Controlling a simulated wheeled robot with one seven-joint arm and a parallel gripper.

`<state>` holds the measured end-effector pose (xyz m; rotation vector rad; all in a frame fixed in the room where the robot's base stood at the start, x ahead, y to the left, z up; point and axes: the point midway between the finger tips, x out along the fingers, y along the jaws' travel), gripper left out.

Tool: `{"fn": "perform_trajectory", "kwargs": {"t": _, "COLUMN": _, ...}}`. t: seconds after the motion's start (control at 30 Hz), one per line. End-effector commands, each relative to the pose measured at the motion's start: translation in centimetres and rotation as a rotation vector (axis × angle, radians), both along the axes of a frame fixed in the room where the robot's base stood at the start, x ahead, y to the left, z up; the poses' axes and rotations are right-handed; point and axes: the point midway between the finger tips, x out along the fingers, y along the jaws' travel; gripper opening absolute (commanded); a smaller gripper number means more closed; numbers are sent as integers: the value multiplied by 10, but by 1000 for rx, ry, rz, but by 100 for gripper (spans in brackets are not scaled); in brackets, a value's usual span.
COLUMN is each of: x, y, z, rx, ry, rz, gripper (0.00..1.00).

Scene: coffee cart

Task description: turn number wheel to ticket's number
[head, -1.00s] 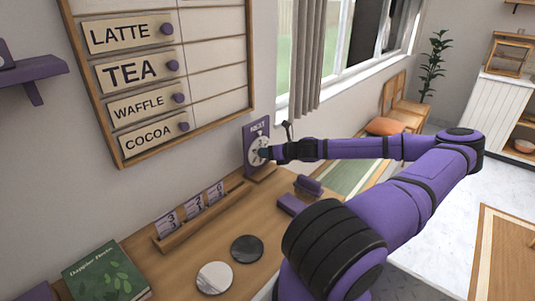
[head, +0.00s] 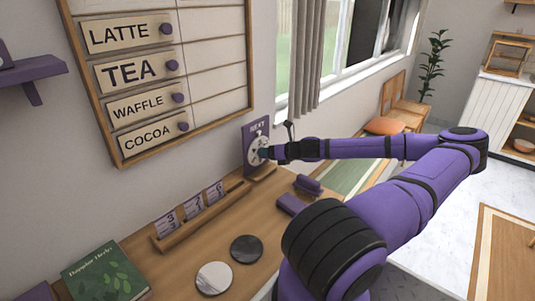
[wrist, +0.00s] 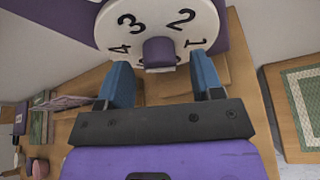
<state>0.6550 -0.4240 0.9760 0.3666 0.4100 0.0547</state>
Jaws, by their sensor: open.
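The number wheel (head: 254,150) is a white disc on a purple "NEXT" stand (head: 258,133) at the back of the counter. In the wrist view the wheel (wrist: 155,22) shows the numbers 1, 2, 3 and 4 around a purple knob (wrist: 159,51). My gripper (wrist: 160,75) is open, its blue fingers on either side of the knob and just below the wheel; I cannot tell whether they touch it. In the head view my gripper (head: 265,153) hides part of the wheel. Several tickets (head: 192,207) stand in a wooden rack (head: 205,216); their numbers are too small to read surely.
A purple block (head: 308,186) lies right of the rack. A black disc (head: 246,249), a white disc (head: 214,278) and a green book (head: 104,273) lie on the counter. A menu board (head: 160,70) hangs on the wall.

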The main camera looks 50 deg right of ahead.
Motion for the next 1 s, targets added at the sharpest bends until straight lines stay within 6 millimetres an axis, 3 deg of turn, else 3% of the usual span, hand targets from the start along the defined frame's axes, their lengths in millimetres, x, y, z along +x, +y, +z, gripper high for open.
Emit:
{"fn": "perform_trajectory", "kwargs": {"t": 0.5, "x": -80, "y": -12, "z": 32, "rx": -1, "ry": 3, "rz": -4, "gripper": 60}}
{"fn": "perform_trajectory", "kwargs": {"t": 0.7, "x": -91, "y": -13, "z": 37, "rx": 0, "ry": 2, "rz": -3, "gripper": 60}}
{"fn": "perform_trajectory", "kwargs": {"t": 1.0, "x": -92, "y": -13, "z": 37, "rx": 0, "ry": 2, "rz": -2, "gripper": 60}}
